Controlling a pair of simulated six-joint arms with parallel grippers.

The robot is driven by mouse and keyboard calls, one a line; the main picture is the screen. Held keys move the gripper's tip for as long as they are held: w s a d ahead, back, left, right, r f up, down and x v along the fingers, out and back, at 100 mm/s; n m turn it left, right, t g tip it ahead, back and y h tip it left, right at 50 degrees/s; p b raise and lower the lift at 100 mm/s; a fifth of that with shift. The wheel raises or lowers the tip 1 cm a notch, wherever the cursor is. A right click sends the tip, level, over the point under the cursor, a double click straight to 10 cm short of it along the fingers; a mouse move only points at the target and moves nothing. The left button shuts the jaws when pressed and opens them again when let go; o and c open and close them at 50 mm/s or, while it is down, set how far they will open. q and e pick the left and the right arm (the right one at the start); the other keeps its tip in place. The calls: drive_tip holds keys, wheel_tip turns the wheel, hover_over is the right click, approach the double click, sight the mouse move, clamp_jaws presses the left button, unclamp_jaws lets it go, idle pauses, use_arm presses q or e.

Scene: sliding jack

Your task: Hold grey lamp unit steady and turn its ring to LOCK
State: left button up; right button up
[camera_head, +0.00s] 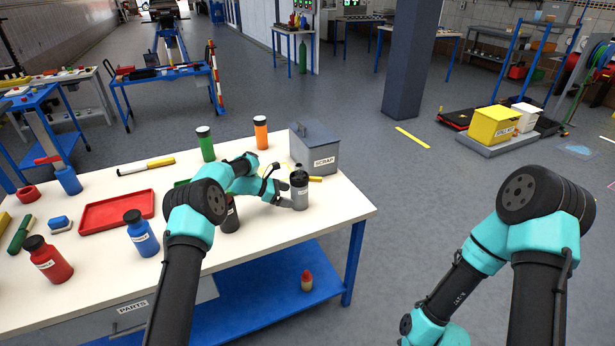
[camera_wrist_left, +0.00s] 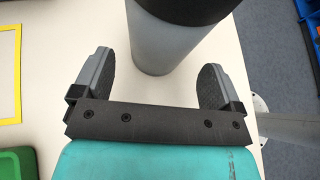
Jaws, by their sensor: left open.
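The grey lamp unit (camera_head: 300,198), a grey cylinder with a black top ring, stands upright near the right end of the white workbench. My left gripper (camera_head: 280,193) is just left of it, reaching toward it. In the left wrist view the lamp unit (camera_wrist_left: 165,45) is ahead of the open fingers (camera_wrist_left: 157,82), roughly centred, with a visible gap on both sides. No lock marking on the ring is readable. My right arm hangs right of the bench, and its gripper is out of frame.
A grey scrap box (camera_head: 316,150) stands behind the lamp unit. A dark bottle (camera_head: 231,216) is partly hidden by my left arm. Green (camera_head: 206,146), orange (camera_head: 261,134), blue (camera_head: 142,238) and red (camera_head: 52,262) bottles and a red tray (camera_head: 108,213) are elsewhere. The bench's front right is clear.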

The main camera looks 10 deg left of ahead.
sight(297, 198)
use_arm(q)
drive_tip(key=shift+x, duration=2.5)
drive_tip(key=c, duration=0.7)
